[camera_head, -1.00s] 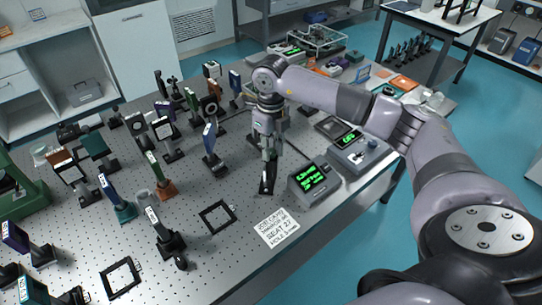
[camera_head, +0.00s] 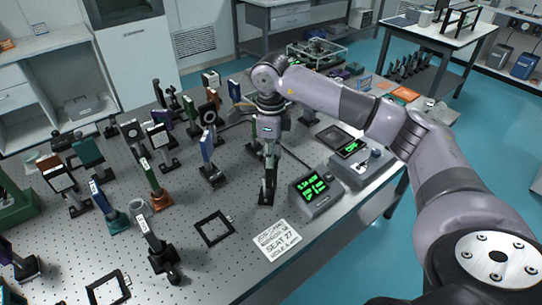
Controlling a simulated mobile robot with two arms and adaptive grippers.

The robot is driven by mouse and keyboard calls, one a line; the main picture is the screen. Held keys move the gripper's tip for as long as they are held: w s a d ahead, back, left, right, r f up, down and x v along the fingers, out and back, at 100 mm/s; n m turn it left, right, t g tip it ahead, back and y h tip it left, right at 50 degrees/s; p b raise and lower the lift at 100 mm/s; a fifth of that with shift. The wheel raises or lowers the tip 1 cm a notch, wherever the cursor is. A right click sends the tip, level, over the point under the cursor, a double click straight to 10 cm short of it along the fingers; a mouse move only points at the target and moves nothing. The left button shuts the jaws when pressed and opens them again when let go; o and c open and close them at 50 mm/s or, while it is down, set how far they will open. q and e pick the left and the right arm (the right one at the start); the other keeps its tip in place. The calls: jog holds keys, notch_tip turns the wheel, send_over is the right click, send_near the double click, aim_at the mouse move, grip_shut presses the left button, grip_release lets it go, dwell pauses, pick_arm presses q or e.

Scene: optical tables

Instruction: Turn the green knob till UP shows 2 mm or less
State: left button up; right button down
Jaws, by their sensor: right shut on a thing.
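My right gripper (camera_head: 269,166) points down over the optical table, shut on an upright mount (camera_head: 266,192) with a dark base. The jaws hide the upper part of this mount. The green knob itself cannot be made out; it may be hidden by the jaws. Just right of the mount, a grey readout box (camera_head: 316,190) shows several lines of green text and arrow-like marks, too small to read surely. My left gripper is not in view.
Several posts with optics stand left of the gripper, the nearest a blue-faced one (camera_head: 207,147). A black square frame (camera_head: 214,229) and a written card (camera_head: 277,240) lie in front. A second grey console (camera_head: 362,168) stands right, beneath my right arm.

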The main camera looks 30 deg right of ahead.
jog(key=shift+r, duration=0.1)
jog(key=c, duration=1.4)
grip_release()
notch_tip(320, 180, up, 12)
